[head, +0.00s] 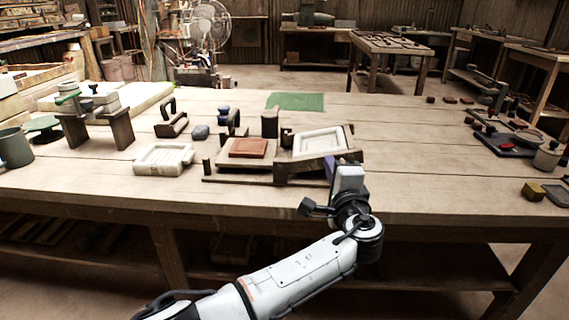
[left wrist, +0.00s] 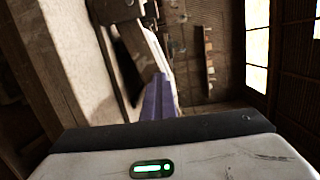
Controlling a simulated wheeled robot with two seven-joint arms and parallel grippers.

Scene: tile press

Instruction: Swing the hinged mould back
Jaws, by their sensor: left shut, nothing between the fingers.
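The hinged mould (head: 318,142) is a pale framed panel in the head view. It is swung over to the right and rests tilted on a dark wooden support. A red-brown clay tile (head: 248,148) lies uncovered on the press base (head: 232,162), to its left. My left gripper (head: 330,165) is shut and empty, its purple fingers at the mould's front right edge. The left wrist view shows the shut fingers (left wrist: 159,97) beside a pale panel edge; I cannot tell whether they touch it. My right gripper is in neither view.
A white mould tray (head: 164,160) lies left of the press. A dark cylinder (head: 269,123) and a green mat (head: 295,101) are behind it.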

